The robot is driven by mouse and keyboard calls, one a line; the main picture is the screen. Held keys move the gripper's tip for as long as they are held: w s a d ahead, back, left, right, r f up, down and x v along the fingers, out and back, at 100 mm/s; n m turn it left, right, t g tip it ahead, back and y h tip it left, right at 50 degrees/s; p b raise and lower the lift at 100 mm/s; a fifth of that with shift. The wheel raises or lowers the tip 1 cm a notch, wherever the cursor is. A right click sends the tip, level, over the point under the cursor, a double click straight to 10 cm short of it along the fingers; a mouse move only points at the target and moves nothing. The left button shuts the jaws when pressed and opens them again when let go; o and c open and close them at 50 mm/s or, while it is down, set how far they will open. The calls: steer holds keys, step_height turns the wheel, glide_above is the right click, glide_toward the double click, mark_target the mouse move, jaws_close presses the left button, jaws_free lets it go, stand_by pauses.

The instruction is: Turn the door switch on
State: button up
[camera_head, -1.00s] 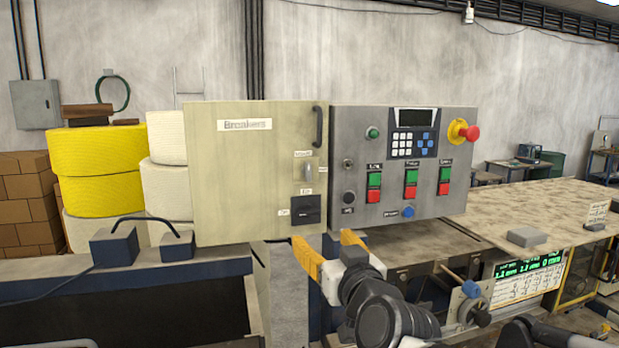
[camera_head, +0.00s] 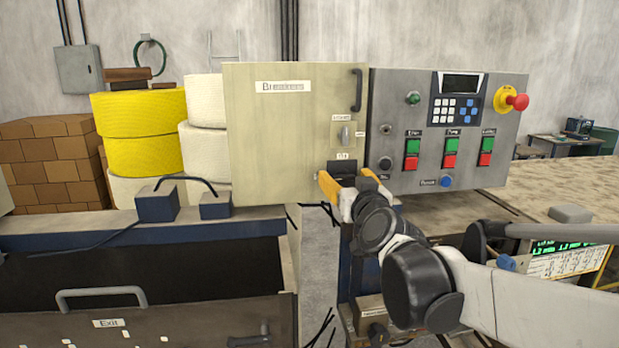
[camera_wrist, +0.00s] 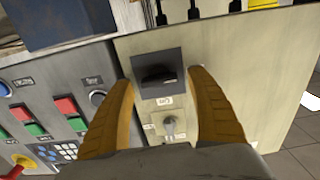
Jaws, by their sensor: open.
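The beige breaker door (camera_head: 285,135) carries a black switch (camera_head: 343,169) near its lower right corner, with a small label above it. Higher up is a grey lever switch (camera_head: 345,133) on a light plate. My gripper (camera_head: 338,189), with orange fingers, is open and empty at the black switch, partly covering it in the head view. In the wrist view, the black switch (camera_wrist: 158,72) with its raised handle lies between the open fingers (camera_wrist: 163,80). The lever switch (camera_wrist: 170,127) shows there nearer the wrist. Contact between fingers and switch cannot be told.
A grey control panel (camera_head: 455,105) with buttons and a red emergency stop (camera_head: 516,101) stands just right of the door. A dark handle (camera_head: 357,90) sits at the door's upper right. A speckled worktop (camera_head: 570,190) lies right, and an open drawer (camera_head: 100,320) lower left.

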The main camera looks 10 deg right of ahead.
steer(key=c, duration=1.2)
steer(key=shift+m, duration=0.3)
steer(key=m, duration=0.3)
steer(key=shift+d+m, duration=0.1)
steer(key=shift+m, duration=0.3)
steer(key=m, duration=0.4)
steer(key=shift+m, duration=0.3)
steer(key=m, duration=0.4)
steer(key=shift+d+f, duration=0.1)
steer(key=m, duration=0.4)
steer(key=shift+m, duration=0.6)
